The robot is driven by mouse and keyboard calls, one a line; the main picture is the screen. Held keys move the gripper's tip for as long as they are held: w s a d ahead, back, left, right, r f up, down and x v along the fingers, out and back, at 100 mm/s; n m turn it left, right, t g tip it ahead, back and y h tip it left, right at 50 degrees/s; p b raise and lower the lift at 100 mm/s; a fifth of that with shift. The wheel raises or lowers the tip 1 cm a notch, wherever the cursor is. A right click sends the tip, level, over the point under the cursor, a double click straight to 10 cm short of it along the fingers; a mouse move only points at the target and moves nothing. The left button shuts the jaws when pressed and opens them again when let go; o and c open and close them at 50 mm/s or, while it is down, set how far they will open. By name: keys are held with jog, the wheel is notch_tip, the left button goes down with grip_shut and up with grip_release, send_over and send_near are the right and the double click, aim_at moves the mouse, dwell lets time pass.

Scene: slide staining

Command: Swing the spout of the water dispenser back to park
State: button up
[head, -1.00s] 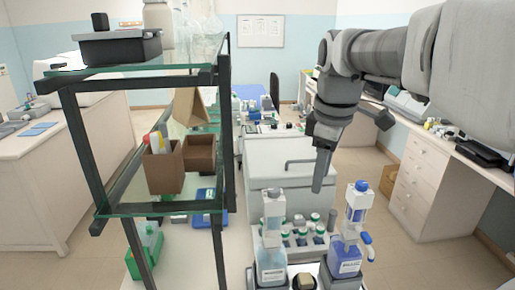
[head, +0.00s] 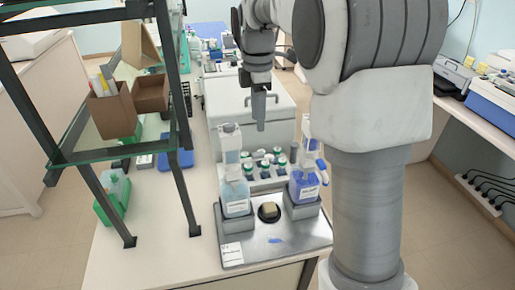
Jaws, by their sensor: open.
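Two bottle-top dispensers stand on a metal tray (head: 268,245). The left dispenser (head: 235,197) holds pale blue liquid under a tall, clear and white head. The right dispenser (head: 303,187) holds deeper blue-violet liquid and has a blue spout part (head: 320,164) at its right side. Their labels are too small to read, so I cannot tell for sure which is water; the left one looks paler. My gripper (head: 259,112) is open and empty, pointing down, above and behind the gap between the two heads, apart from both. It is seen edge-on.
A rack of green-capped vials (head: 265,165) stands behind the dispensers. A dark round holder (head: 269,212) with a tan block sits between them. A glass shelf unit (head: 95,150) rises at the left, with a green caddy (head: 113,197) below. The tray's front is mostly clear.

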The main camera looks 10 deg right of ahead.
aim_at(258, 153)
notch_tip(258, 153, down, 11)
jog(key=shift+r, duration=0.1)
dwell(0.3)
grip_shut()
dwell(1.3)
